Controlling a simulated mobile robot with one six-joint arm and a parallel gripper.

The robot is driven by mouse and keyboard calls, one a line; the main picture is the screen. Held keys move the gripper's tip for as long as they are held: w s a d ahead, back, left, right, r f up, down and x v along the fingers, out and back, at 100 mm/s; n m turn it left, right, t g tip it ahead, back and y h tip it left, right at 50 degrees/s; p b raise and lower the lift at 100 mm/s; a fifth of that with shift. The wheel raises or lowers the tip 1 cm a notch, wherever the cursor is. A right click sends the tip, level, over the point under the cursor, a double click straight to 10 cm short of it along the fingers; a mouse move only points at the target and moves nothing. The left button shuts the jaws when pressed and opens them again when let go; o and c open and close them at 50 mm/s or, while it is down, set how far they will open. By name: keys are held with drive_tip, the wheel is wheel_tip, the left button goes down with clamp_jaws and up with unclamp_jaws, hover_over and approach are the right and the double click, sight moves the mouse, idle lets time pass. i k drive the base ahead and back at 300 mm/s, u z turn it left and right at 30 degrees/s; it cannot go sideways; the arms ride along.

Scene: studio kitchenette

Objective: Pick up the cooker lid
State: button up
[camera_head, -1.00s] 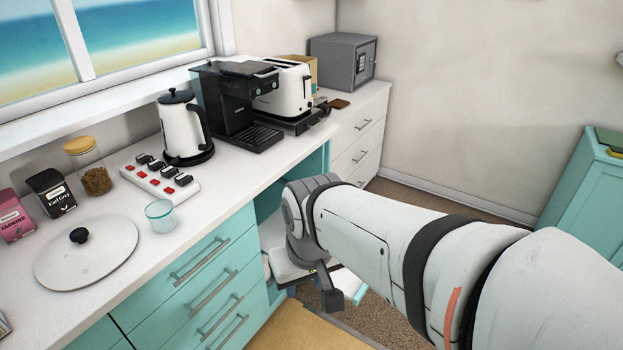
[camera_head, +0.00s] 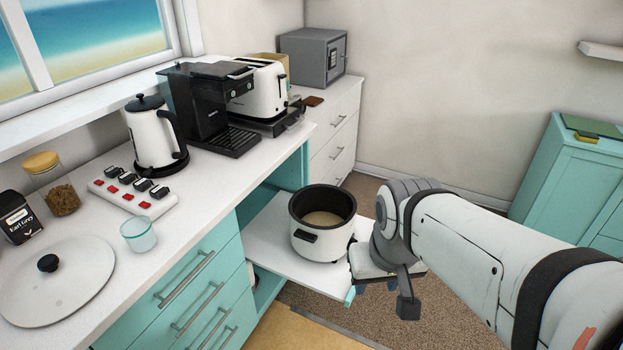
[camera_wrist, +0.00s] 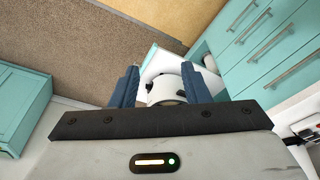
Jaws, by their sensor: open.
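The cooker lid (camera_head: 56,279) is a round white disc with a black knob (camera_head: 47,263). It lies flat on the white counter at the lower left in the head view, apart from my arm. The open cooker (camera_head: 322,225), white with a dark pot inside, stands on a pulled-out white shelf. The pot holds something pale. My gripper (camera_wrist: 164,85) shows in the wrist view with its two blue fingers apart and the white cooker (camera_wrist: 166,92) visible beyond them. In the head view the gripper is mostly hidden behind my arm, right of the cooker.
A glass cup (camera_head: 138,235) stands right of the lid. A power strip (camera_head: 132,195), kettle (camera_head: 153,137), coffee machine (camera_head: 208,108) and toaster (camera_head: 262,88) line the counter. The pulled-out shelf (camera_head: 262,226) juts out past the counter front. A teal cabinet (camera_head: 575,185) stands at the right.

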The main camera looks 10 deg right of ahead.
sight(58, 279)
drive_tip(key=u, duration=1.85)
drive_tip(key=i, duration=1.15)
drive_tip(key=u, duration=0.05)
